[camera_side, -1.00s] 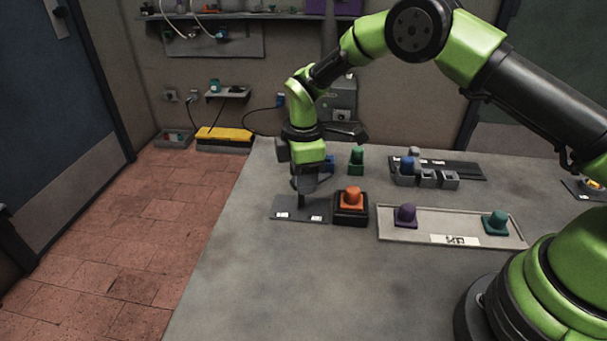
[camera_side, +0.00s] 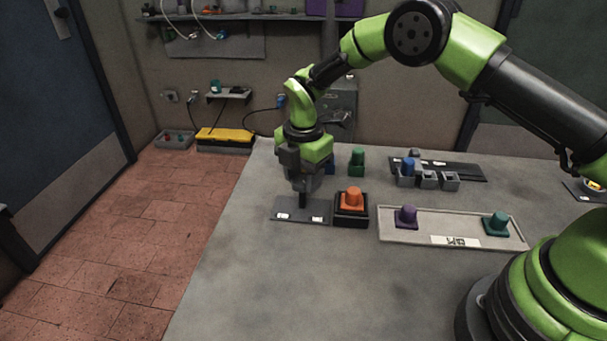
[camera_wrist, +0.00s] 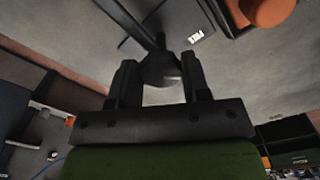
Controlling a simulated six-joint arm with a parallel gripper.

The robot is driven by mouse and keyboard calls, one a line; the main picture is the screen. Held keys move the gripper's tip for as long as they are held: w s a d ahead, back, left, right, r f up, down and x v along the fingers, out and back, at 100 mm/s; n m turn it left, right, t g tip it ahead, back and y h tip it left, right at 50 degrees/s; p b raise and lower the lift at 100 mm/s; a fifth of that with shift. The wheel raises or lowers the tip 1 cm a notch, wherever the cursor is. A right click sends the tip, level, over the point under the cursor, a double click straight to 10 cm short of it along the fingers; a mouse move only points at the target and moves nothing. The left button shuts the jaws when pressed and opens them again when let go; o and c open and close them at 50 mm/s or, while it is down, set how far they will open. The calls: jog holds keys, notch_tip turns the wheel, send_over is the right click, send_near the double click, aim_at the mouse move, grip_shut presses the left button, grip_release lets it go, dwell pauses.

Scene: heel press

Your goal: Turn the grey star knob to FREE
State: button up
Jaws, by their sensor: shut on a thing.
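The grey star knob (camera_wrist: 161,71) shows in the wrist view between the two fingers of my gripper (camera_wrist: 160,85). The fingers are shut on it from both sides. Its dark plate (camera_side: 287,214) lies on the table in the side view and bears small white labels; one label (camera_wrist: 195,37) shows in the wrist view, but I cannot read the words. In the side view my gripper (camera_side: 303,192) points down over the plate and hides most of the knob. I cannot tell which label the knob points to.
An orange heel on a black block (camera_side: 351,216) stands just right of the plate. A pale tray (camera_side: 466,226) with a purple and a teal piece lies further right. Green and blue pieces stand behind. The table front is clear.

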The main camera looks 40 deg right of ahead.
dwell(0.4)
jog(key=o, duration=1.3)
notch_tip(320, 180, up, 9)
jog(key=shift+f, duration=0.1)
jog(key=shift+r, duration=0.6)
